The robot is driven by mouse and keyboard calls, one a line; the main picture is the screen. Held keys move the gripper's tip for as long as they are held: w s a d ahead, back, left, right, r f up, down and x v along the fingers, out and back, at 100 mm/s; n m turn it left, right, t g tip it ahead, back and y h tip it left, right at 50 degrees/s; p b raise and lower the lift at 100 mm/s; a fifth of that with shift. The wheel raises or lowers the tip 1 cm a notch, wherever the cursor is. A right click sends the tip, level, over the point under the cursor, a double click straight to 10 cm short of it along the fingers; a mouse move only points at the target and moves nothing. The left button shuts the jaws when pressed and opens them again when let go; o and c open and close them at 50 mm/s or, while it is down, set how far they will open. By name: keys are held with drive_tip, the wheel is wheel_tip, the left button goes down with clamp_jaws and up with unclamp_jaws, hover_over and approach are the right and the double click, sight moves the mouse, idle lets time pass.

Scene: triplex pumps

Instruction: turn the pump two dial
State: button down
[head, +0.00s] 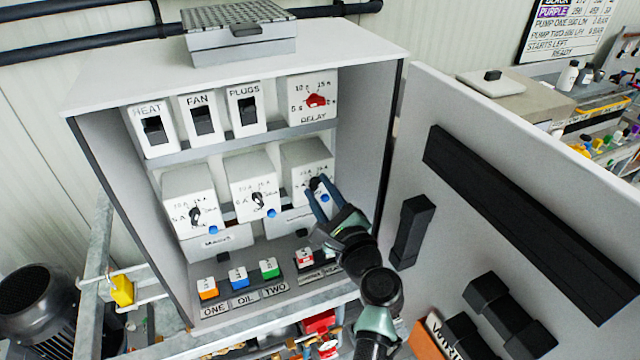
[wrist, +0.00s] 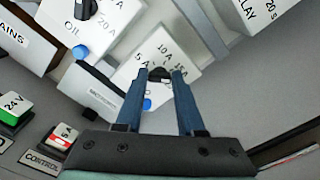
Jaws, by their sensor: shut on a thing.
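The rightmost dial box (head: 305,160) of the middle row is white, with amp marks, a black knob and a blue button (wrist: 147,104). Its name label is hidden, but it sits right of the dial marked OIL (wrist: 88,20), in line with the pump two place. My gripper (head: 318,194) reaches into the cabinet from the lower right. Its two blue fingers are shut on the black knob (wrist: 160,73), one on each side. The fingers partly cover the box face.
Two similar dial boxes (head: 188,195) (head: 252,183) stand to the left. The open cabinet door (head: 480,220) is close on the right.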

drive_tip(key=m+p, duration=0.2)
drive_tip(key=m, duration=0.3)
drive_tip(key=shift+r+p, duration=0.1)
drive_tip(key=shift+p, duration=0.25)
drive_tip(key=shift+d, duration=0.1)
idle(0.3)
drive_tip(key=c, duration=0.5)
unclamp_jaws()
drive_tip(key=shift+b+v, duration=1.45)
drive_tip(key=shift+v, duration=5)
